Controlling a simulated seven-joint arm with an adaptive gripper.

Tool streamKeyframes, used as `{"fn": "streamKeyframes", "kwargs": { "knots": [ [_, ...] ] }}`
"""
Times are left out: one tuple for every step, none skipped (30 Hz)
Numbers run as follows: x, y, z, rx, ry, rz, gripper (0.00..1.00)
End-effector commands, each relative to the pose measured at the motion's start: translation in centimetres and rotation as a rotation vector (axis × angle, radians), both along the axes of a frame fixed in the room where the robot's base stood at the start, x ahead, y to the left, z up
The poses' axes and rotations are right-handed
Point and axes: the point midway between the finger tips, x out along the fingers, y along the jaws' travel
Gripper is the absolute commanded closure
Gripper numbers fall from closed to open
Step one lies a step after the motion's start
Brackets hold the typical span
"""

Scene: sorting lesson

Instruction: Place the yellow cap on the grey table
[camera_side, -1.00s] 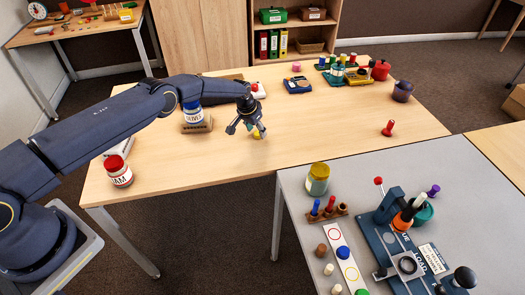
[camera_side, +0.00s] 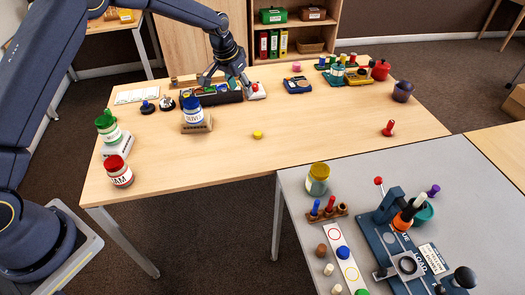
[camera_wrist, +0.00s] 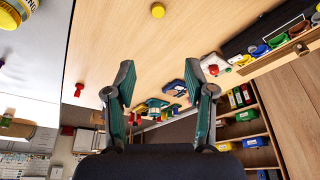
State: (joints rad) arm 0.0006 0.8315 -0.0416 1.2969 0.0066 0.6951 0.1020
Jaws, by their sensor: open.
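The grey table (camera_side: 405,165) stands at the front right in the side view and at the upper left in the wrist view (camera_wrist: 30,65). My gripper (camera_side: 227,83) is over the back of the wooden table, well behind the cap. In the wrist view my gripper (camera_wrist: 160,85) has its fingers spread wide with nothing between them.
A jar with a yellow lid (camera_side: 318,178) stands on the grey table's corner, near a peg rack (camera_side: 328,213) and a blue press (camera_side: 410,250). A dark tray of coloured pieces (camera_side: 212,96) lies under my gripper.

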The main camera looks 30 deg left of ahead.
Motion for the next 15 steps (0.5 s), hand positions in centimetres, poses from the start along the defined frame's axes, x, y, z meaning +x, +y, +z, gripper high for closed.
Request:
{"fn": "streamKeyframes", "kwargs": {
  "knots": [
    [-1.5, 0.2, 3.6, 0.002, -0.018, 0.006, 0.46],
    [-2.6, 0.2, 5.5, 0.003, -0.027, 0.009, 0.46],
    [-4.3, 0.4, 8.0, 0.005, -0.036, 0.016, 0.46],
    [-5.7, 0.5, 9.7, 0.005, -0.042, 0.021, 0.46],
    [-7.2, 0.6, 11.3, 0.006, -0.049, 0.025, 0.46],
    [-9.3, 0.7, 13.3, 0.007, -0.060, 0.032, 0.46],
    [-11.0, 0.8, 14.7, 0.008, -0.066, 0.037, 0.46],
    [-12.7, 0.9, 15.8, 0.007, -0.072, 0.042, 0.46],
    [-15.0, 1.1, 17.3, 0.008, -0.083, 0.050, 0.46],
    [-16.8, 1.2, 18.2, 0.007, -0.090, 0.056, 0.46],
    [-18.7, 1.3, 18.9, 0.006, -0.096, 0.061, 0.46],
    [-21.1, 1.4, 19.8, 0.005, -0.107, 0.069, 0.46],
    [-23.0, 1.5, 20.2, 0.004, -0.113, 0.075, 0.46],
    [-24.9, 1.6, 20.5, 0.003, -0.120, 0.080, 0.46],
    [-27.2, 1.7, 20.8, 0.000, -0.130, 0.088, 0.46]
  ]
}}
